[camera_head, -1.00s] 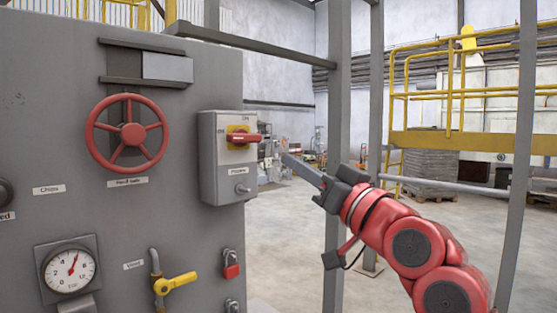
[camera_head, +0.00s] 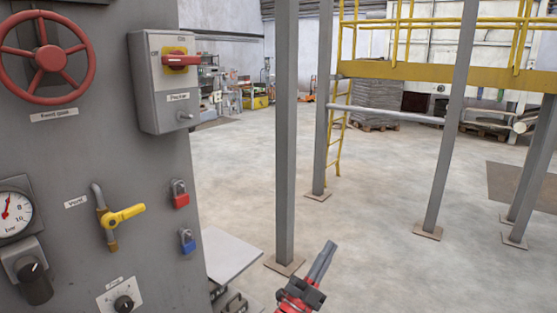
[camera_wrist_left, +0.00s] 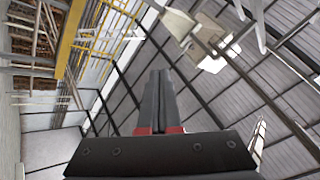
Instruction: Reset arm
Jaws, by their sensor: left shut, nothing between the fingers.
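My left gripper (camera_head: 331,245) shows low in the head view, right of the grey machine panel (camera_head: 160,190). Its dark fingers are together and point up and slightly right. Only a short part of my red arm shows behind it at the bottom edge. In the left wrist view the two fingers (camera_wrist_left: 161,73) lie side by side with nothing between them, against the roof beams. The gripper is apart from the panel's controls. My right gripper is in neither view.
The panel carries a red handwheel (camera_head: 47,58), a switch box with a red handle (camera_head: 180,60), a yellow valve lever (camera_head: 125,215) and red and blue padlocks (camera_head: 187,241). A grey post (camera_head: 286,140) stands behind my gripper. Open floor (camera_head: 380,190) lies to the right.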

